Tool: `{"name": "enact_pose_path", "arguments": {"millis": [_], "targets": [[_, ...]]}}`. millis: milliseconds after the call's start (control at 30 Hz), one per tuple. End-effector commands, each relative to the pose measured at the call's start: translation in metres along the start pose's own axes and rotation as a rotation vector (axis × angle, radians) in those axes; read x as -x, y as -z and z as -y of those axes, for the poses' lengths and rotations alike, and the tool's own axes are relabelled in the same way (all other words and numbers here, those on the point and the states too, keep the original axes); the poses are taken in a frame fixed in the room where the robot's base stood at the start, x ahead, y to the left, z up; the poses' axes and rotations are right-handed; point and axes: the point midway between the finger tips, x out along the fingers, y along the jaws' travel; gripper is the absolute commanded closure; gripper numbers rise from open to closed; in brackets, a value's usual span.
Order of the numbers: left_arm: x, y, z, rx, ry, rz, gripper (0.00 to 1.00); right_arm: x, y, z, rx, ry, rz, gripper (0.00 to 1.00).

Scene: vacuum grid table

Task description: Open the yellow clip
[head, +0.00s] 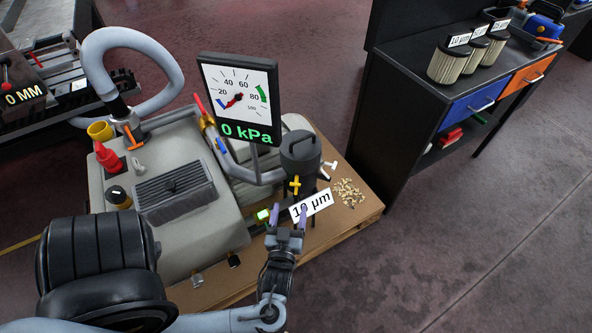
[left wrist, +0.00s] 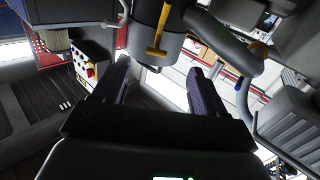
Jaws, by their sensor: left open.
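The yellow clip (head: 295,185) is on the side of the dark grey filter canister (head: 300,153) in the head view. In the left wrist view the yellow clip (left wrist: 159,32) is a T-shaped piece lying along the canister (left wrist: 150,15) at the top. My left gripper (head: 287,214) is open just below and in front of the canister. In the left wrist view its two fingers (left wrist: 160,78) are spread, with the clip ahead of and between them, apart from both. My right gripper is out of view.
Small brown bits (head: 348,193) lie on the wooden base to the right. The gauge (head: 237,98) reads 0 kPa and stands behind left. A dark bench (head: 415,85) with several filters is at upper right.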

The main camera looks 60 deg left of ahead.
Motion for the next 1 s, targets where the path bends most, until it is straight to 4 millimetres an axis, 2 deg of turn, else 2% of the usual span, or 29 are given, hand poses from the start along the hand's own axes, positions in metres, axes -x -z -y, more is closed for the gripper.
{"name": "enact_pose_path", "arguments": {"millis": [67, 267, 700, 1000], "targets": [[-0.002, 0.009, -0.003, 0.008, 0.000, -0.002, 0.28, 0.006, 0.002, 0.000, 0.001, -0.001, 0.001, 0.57], [-0.019, 0.008, -0.004, 0.012, -0.001, -0.006, 0.28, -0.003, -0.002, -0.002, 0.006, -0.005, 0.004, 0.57], [-0.087, 0.008, -0.004, 0.012, -0.002, -0.005, 0.28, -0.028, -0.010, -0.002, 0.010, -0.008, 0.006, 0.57], [-0.108, 0.009, -0.004, 0.011, -0.003, -0.002, 0.28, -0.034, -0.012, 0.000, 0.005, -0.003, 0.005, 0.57]]}}
